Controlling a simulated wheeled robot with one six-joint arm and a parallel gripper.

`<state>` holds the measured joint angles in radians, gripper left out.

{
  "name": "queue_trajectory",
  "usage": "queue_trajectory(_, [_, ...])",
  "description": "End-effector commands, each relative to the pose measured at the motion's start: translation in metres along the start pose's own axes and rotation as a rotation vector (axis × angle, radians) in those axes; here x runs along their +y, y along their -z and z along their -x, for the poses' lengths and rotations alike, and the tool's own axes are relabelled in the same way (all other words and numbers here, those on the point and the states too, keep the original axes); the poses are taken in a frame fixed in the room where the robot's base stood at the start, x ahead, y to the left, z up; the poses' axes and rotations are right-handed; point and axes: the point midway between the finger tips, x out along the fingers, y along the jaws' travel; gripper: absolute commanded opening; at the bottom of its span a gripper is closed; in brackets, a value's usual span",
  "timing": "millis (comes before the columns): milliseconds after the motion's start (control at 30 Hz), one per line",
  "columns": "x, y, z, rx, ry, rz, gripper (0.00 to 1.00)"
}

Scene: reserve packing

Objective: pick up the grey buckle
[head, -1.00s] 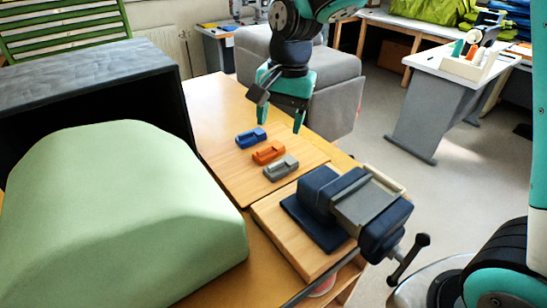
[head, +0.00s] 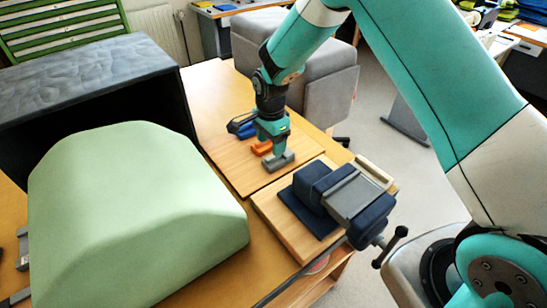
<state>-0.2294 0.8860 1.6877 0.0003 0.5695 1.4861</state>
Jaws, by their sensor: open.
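The grey buckle (head: 279,161) lies on a light wooden board (head: 240,173) on the table. My gripper (head: 275,150) points down, directly over the grey buckle, with its fingertips at or very near it. The jaws are open, and the fingers partly cover the buckle. I cannot tell whether they touch it. The orange buckle (head: 261,147) lies just behind, partly hidden by the gripper. The blue buckle (head: 243,131) lies farther back, also partly hidden.
A dark blue and grey vise (head: 345,195) stands on a second board close at the right. A large pale green padded block (head: 135,215) fills the left front, before a black open box (head: 95,70). A grey padded seat (head: 300,60) stands behind the table.

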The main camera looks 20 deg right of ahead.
Motion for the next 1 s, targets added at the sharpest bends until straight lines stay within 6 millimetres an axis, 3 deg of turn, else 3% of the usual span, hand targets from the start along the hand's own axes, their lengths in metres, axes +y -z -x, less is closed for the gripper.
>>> queue_trajectory(167, [0.001, 0.001, -0.009, 0.000, -0.002, 0.000, 0.62])
queue_trajectory(500, [0.003, 0.005, -0.053, 0.000, 0.000, 0.001, 0.62])
queue_trajectory(767, [0.003, 0.004, -0.057, 0.000, 0.002, 0.001, 0.62])
queue_trajectory(933, [0.003, 0.004, -0.057, 0.000, 0.002, 0.001, 0.27])
queue_trajectory(1000, [0.003, 0.004, -0.057, 0.000, 0.002, 0.001, 0.24])
